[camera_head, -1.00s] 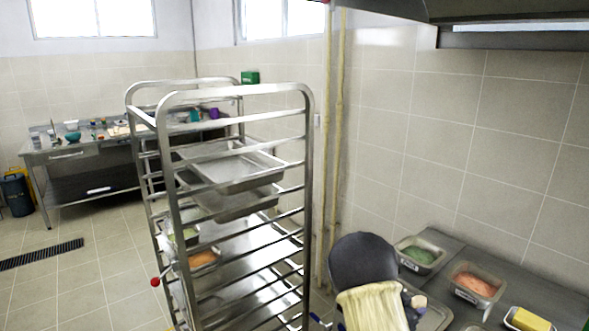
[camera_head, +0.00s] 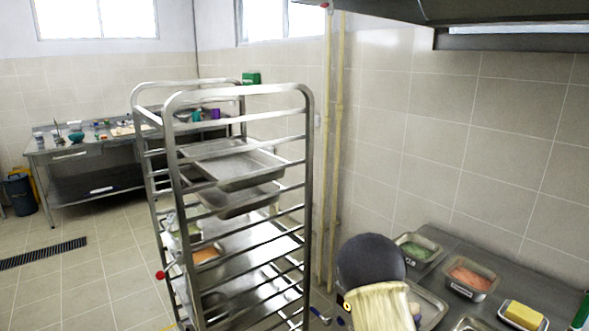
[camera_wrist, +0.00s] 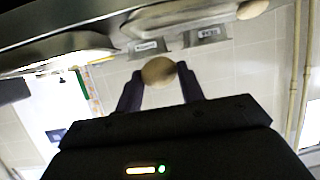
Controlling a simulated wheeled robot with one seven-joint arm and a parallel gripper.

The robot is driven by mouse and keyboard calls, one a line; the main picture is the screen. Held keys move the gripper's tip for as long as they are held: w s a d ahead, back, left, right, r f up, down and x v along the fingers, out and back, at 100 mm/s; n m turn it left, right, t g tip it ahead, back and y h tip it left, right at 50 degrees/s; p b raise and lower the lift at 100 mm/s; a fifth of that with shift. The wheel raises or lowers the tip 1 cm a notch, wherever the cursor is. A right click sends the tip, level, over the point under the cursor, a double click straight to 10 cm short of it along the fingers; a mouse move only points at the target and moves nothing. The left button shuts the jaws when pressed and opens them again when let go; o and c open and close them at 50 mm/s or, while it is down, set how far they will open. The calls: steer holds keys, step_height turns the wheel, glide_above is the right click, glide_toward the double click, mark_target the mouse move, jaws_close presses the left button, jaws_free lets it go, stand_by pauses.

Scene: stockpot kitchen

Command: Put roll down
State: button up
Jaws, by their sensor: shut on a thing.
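A round tan roll (camera_wrist: 158,71) is between the two dark fingers of my gripper (camera_wrist: 157,82) in the wrist view. The fingers are shut on it from both sides. A shallow metal tray (camera_wrist: 195,15) shows above it in that view, with another tan roll (camera_wrist: 252,9) at its right end. In the head view my dark and cream arm hides the gripper and the held roll. A metal tray (camera_head: 434,308) lies on the counter just right of my arm. I cannot tell how far the held roll is from the tray.
The steel counter (camera_head: 545,293) also bears a green-filled pan (camera_head: 417,249), an orange-filled pan (camera_head: 470,278) and a pan with a yellow block (camera_head: 524,315). A tall rack (camera_head: 312,200) stands left of my arm. A grey hood (camera_head: 480,10) hangs above.

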steer(key=s+a+f+n+t+y, duration=0.2)
steer(key=s+a+f+n+y, duration=0.1)
steer(key=a, duration=0.5)
steer(key=s+a+f+n+t+y, duration=0.2)
steer(key=s+a+f+n+y, duration=0.2)
steer(key=f, duration=0.5)
steer(key=a+n+y, duration=0.2)
steer(key=a+y, duration=0.1)
steer(key=shift+a, duration=0.4)
steer(key=shift+f, duration=0.1)
steer(key=s+f, duration=0.4)
steer(key=f, duration=0.1)
steer(key=shift+s+f, duration=0.25)
steer(key=shift+w, duration=0.15)
